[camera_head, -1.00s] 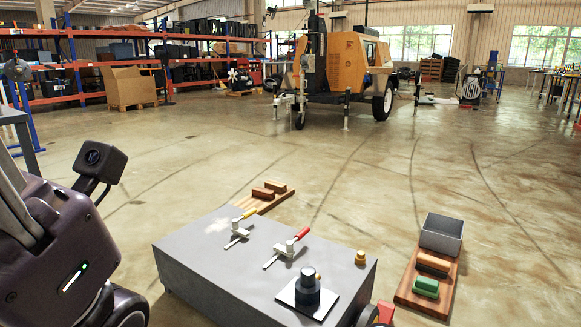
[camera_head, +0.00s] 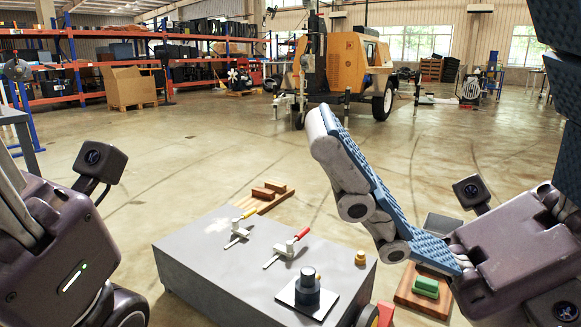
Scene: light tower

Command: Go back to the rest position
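My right gripper (camera_head: 437,65) is raised large at the right, its blue-padded fingers spread wide apart with nothing between them. The tip of its right finger runs out of the top of the picture. It appears in front of the right end of the grey work block and the wooden board beside it, hiding parts of both surroundings. My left gripper (camera_head: 65,255) is at the left edge. Its dark purple body shows, but its fingers are mostly cut off, so its opening is unclear. No object shows in it.
The grey block (camera_head: 205,265) carries two toggle clamps (camera_head: 288,246), a dark cylinder (camera_head: 307,288) on a white plate and a brass piece (camera_head: 360,258).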

